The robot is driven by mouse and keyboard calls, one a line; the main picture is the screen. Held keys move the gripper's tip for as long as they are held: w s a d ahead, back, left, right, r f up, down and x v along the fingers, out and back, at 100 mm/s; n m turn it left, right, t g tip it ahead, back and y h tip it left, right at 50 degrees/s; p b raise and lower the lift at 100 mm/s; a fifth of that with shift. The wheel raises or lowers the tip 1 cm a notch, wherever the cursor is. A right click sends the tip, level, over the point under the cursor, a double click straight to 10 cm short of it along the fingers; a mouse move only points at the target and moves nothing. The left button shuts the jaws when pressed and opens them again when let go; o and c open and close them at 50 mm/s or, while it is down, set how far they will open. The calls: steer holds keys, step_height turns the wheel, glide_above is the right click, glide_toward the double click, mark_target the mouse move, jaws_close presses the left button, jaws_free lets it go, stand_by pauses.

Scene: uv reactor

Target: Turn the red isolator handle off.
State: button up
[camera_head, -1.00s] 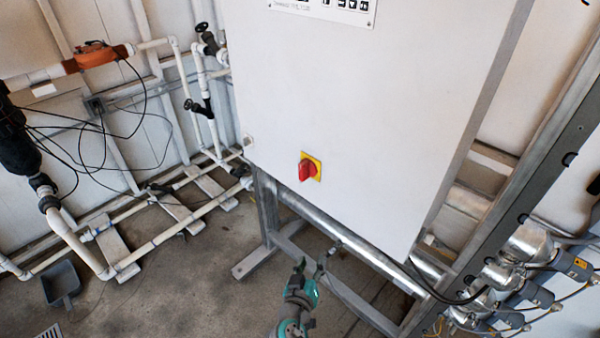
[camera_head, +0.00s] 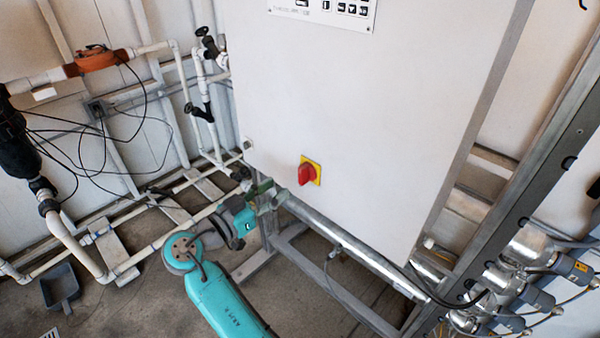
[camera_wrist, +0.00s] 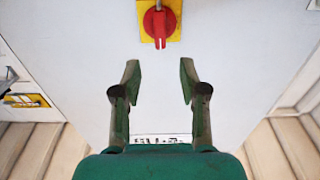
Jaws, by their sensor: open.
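The red isolator handle (camera_head: 306,173) sits on a yellow square plate (camera_head: 317,165) low on the front of the white cabinet (camera_head: 350,110). In the wrist view the red handle (camera_wrist: 159,24) is at the top centre, with its grip bar pointing down the picture. My gripper (camera_head: 268,190) is at the lower left of the handle in the head view, near the cabinet's lower left edge. In the wrist view my gripper (camera_wrist: 158,82) is open, with nothing between its two fingers, and its tips are below the handle and apart from it.
A metal frame (camera_head: 300,240) carries the cabinet. White pipes (camera_head: 150,245) with valves run along the wall at left. Silver lamp ends (camera_head: 525,245) with cables are at lower right. The cabinet front around the handle is clear.

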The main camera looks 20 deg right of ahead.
mark_target(300, 173)
steer(key=x, duration=0.9)
steer(key=shift+w+d, duration=0.1)
jaws_close()
